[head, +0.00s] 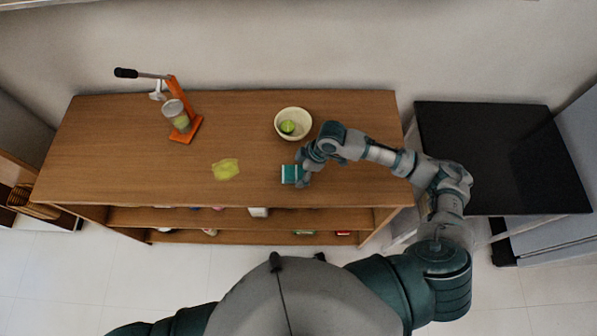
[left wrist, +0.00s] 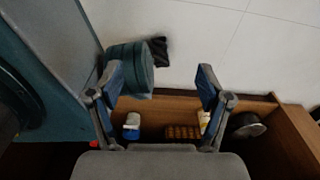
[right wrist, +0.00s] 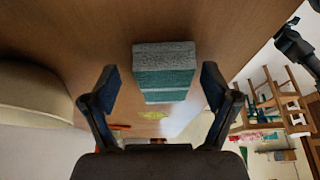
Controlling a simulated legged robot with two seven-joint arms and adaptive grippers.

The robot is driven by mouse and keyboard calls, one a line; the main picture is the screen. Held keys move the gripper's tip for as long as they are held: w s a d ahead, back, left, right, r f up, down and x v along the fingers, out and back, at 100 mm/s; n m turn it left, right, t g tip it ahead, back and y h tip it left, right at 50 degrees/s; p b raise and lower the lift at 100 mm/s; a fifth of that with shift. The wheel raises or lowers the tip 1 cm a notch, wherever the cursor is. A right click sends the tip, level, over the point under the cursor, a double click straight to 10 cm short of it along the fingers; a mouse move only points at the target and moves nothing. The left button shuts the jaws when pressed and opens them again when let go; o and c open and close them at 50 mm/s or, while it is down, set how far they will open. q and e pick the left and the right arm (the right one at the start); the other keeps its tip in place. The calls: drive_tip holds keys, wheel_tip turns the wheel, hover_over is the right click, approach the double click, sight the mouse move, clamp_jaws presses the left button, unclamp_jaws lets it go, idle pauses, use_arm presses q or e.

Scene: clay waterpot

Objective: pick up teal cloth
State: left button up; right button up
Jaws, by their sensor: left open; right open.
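The teal cloth (head: 289,174) lies on the wooden table near its front edge. In the right wrist view it looks like a thick block (right wrist: 165,78) with grey and teal bands. My right gripper (head: 303,176) is beside it, at its right in the head view. In the right wrist view the open fingers stand left and right of the cloth with gaps, and neither touches it. My left gripper (left wrist: 160,80) is open and empty, seen only in the left wrist view, with shelf items beyond it.
A cream bowl (head: 305,114) with a green fruit (head: 288,127) stands behind the cloth. A yellow-green patch (head: 225,169) lies to its left. An orange press (head: 184,112) stands at the back left. The table's far left is clear. Shelves with small items are below.

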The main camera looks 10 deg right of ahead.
sight(292, 176)
drive_tip(key=shift+a+f, duration=0.1)
drive_tip(key=shift+a, duration=1.05)
drive_tip(key=c, duration=1)
drive_tip(key=shift+d, duration=0.1)
drive_tip(key=shift+c, duration=0.7)
drive_tip(key=shift+d, duration=0.7)
drive_tip(key=shift+r, duration=0.3)
drive_tip(key=r, duration=0.1)
drive_tip(key=a+r, duration=0.1)
drive_tip(key=r, duration=0.1)
drive_tip(key=shift+s+r, duration=0.1)
drive_tip(key=shift+s, duration=0.6)
use_arm(q)
drive_tip(key=a+r+p, duration=0.1)
drive_tip(key=p, duration=0.1)
drive_tip(key=s+a+r+p, duration=0.1)
drive_tip(key=r+p, duration=0.1)
drive_tip(key=shift+s+a+r, duration=0.1)
drive_tip(key=shift+s+a, duration=0.1)
drive_tip(key=shift+a, duration=0.2)
use_arm(e)
drive_tip(key=s+r, duration=0.1)
drive_tip(key=s, duration=1.3)
drive_tip(key=shift+s+r, duration=0.25)
drive_tip(key=shift+s, duration=0.05)
